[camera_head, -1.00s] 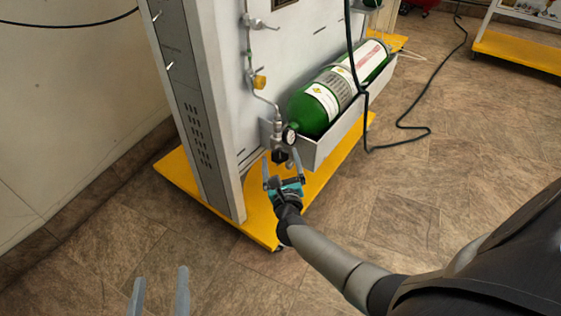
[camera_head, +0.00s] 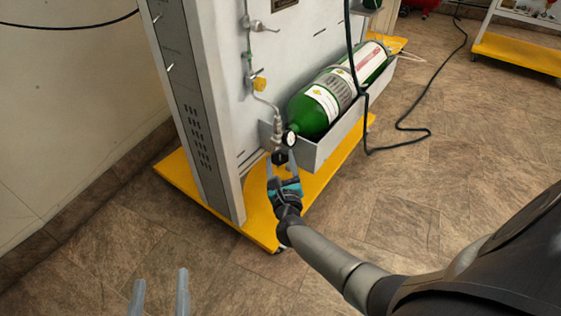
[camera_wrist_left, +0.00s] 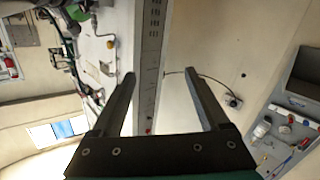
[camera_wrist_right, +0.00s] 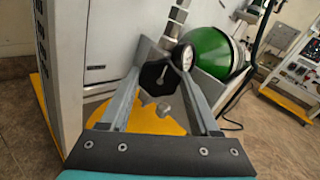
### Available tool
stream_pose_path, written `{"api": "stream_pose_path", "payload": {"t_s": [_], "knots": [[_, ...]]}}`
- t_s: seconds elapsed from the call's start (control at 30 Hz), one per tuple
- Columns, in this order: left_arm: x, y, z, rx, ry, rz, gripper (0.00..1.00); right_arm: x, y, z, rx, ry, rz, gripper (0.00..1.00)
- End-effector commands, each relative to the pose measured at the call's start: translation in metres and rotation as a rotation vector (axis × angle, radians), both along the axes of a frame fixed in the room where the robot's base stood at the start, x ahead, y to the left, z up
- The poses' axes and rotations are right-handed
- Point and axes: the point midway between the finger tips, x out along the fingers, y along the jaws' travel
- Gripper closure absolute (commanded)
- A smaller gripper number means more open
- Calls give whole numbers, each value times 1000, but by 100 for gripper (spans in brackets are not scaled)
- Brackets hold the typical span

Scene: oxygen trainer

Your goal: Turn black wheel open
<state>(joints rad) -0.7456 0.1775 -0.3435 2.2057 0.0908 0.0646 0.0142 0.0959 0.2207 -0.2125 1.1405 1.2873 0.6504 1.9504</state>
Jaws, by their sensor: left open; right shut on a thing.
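The black wheel (camera_head: 279,158) is at the lower end of the pipe and gauge fitting, beside the green cylinder's end. In the right wrist view the wheel (camera_wrist_right: 157,77) sits between my right gripper's two fingertips. My right gripper (camera_head: 281,166) is shut on the wheel, with a fingertip on each side; it also shows in the right wrist view (camera_wrist_right: 160,78). A round white gauge (camera_head: 290,137) is just above the wheel. My left gripper (camera_head: 160,284) is open and empty, low at the left over the floor, far from the wheel.
The green cylinder (camera_head: 311,116) lies in a grey tray (camera_head: 330,141) on the trainer panel. A yellow base (camera_head: 330,178) sticks out below. A dark hose (camera_head: 400,142) hangs down and runs along the floor. The floor in front is clear.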

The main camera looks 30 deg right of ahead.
Motion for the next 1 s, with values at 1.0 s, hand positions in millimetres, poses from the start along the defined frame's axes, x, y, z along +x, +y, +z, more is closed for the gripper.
{"api": "stream_pose_path", "payload": {"t_s": [1.0], "knots": [[8,6,-5,67,94,-5,22,-1,0,-1,-424,206,-2,93]]}}
